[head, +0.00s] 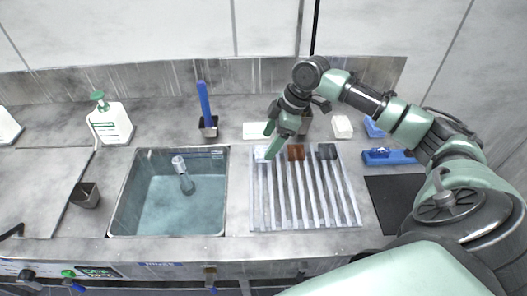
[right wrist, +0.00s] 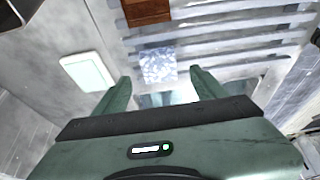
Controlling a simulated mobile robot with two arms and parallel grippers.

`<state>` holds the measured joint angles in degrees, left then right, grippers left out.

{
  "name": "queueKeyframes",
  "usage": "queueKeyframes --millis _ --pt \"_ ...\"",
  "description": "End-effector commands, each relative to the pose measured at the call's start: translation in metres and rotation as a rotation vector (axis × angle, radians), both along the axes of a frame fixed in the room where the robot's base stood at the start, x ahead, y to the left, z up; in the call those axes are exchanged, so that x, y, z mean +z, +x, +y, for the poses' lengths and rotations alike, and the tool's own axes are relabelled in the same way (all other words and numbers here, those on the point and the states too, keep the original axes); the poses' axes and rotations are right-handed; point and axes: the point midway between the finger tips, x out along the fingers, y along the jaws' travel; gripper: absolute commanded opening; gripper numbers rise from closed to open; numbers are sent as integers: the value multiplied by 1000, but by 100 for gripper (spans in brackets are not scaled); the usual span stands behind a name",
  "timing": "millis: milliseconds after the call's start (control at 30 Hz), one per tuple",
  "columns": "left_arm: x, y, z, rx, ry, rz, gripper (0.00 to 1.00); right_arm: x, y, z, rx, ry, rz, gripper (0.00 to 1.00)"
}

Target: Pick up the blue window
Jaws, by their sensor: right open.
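The blue window is a pale, bluish-white square piece (head: 261,153) at the back left of the slatted rack (head: 342,205). In the right wrist view it (right wrist: 158,66) lies flat on the slats, between and just beyond the fingertips. My right gripper (head: 270,141) is open and empty, pointing down above the back left of the rack. Whether it touches the piece cannot be told. A brown square (head: 296,152) and a dark grey square (head: 327,151) lie to its right on the rack. My left gripper is not in view.
A water-filled sink (head: 170,205) with a faucet is left of the rack. A white block (head: 256,130) lies behind the rack, a holder with a blue handle (head: 204,100) left of it. Blue items (head: 388,157) and a black mat (head: 392,200) are right.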

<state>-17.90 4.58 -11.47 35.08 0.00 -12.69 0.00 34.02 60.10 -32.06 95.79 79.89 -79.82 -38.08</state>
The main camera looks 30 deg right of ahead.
Motion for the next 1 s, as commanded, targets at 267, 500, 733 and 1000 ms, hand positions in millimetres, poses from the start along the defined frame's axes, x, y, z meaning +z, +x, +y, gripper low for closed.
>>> queueKeyframes --millis 267,500,733,1000 --pt "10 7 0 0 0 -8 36 -31 3 10 -1 -1 1 71" --pt "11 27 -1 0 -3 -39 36 -33 3 11 0 -1 0 68" --pt "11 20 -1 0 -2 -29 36 -33 3 10 0 -1 0 4" --pt "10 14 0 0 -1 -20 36 -31 3 10 0 -1 0 0"
